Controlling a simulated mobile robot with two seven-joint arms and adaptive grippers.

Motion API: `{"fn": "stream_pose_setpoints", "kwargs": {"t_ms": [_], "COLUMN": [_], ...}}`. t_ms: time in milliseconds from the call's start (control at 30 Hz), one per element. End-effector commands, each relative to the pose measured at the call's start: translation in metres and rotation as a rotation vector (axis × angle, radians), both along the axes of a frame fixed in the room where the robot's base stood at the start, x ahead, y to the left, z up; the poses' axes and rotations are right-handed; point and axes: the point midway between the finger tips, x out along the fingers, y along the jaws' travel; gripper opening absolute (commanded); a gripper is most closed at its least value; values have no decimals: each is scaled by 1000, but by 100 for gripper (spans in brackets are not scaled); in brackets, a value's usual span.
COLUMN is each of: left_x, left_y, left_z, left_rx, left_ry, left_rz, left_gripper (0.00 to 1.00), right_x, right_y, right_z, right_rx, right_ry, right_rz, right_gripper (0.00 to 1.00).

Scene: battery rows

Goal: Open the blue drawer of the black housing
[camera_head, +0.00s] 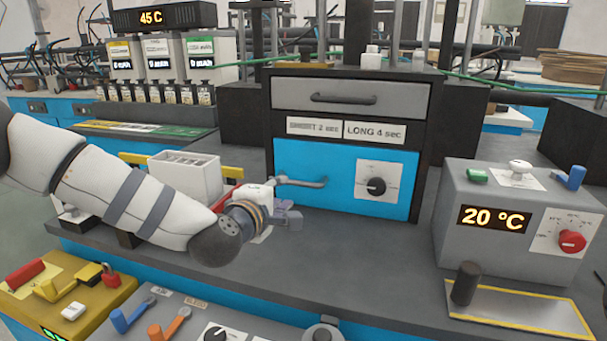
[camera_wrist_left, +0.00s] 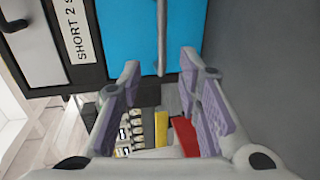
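The black housing (camera_head: 437,130) stands at the back middle of the bench. Its blue drawer (camera_head: 335,160) sits flush in the front, below the label strip, with a grey bar handle (camera_head: 308,183) and a white dial plate (camera_head: 378,184). My left gripper (camera_head: 290,214) is just in front of and slightly below the handle in the head view. In the left wrist view, the gripper (camera_wrist_left: 160,68) is open with purple pads and nothing between them. The handle (camera_wrist_left: 161,38) lies ahead, lined up with the gap between the fingers. My right gripper is not in view.
A grey drawer (camera_head: 390,99) with a dark handle is above the blue one. A grey box (camera_head: 510,190) reading 20 °C stands right. A white slotted block (camera_head: 185,172) is behind my left forearm. The bench top (camera_head: 370,240) before the drawer is clear.

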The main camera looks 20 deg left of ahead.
Motion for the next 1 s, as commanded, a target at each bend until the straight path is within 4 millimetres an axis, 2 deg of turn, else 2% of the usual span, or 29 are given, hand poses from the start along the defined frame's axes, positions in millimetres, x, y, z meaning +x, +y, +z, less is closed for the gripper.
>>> {"fn": "stream_pose_setpoints", "kwargs": {"t_ms": [33,200,433,600,800,833,967,1000], "left_x": [9,52,98,110,110,110,110,110], "left_y": [0,-2,-3,-4,-4,-4,-4,-4], "left_z": [-9,-24,-31,-29,-26,-26,-26,-26], "left_rx": [2,3,2,1,1,1,1,1], "left_ry": [8,15,11,6,4,3,3,3], "left_rz": [2,1,1,0,-1,-1,0,0], "left_gripper": [32,32,32,32,32,29,0,0], "right_x": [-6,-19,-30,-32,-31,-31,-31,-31], "right_y": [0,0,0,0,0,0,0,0], "right_z": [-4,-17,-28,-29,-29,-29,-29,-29], "right_rx": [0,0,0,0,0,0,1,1], "right_ry": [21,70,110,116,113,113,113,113], "right_rz": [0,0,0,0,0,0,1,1], "right_gripper": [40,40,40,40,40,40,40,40]}}
